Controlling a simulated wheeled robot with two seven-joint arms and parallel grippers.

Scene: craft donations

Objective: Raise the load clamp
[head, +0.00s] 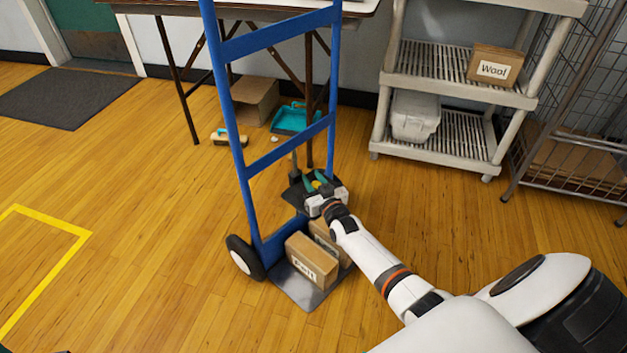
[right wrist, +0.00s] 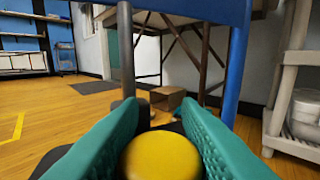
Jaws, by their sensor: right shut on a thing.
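A blue hand truck (head: 240,120) stands upright on the wood floor. Its load clamp (head: 292,196) is a dark plate on a dark upright post, above the cartons on the toe plate (head: 304,291). A yellow round knob (right wrist: 160,157) sits at the clamp. My right gripper (head: 317,182) has its teal fingers on either side of the knob and is shut on it. A front carton (head: 312,260) with a label and a second carton (head: 327,238) behind it stand on the toe plate. My wrist partly hides the clamp, so I cannot tell whether it touches the cartons. My left gripper is out of view.
A table with dark legs (head: 176,80) stands behind, with an open cardboard box (head: 254,100), a teal dustpan (head: 292,119) and a brush (head: 228,138) beneath. A grey shelf (head: 455,85) and wire cage (head: 570,130) are at right. Floor at left is clear.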

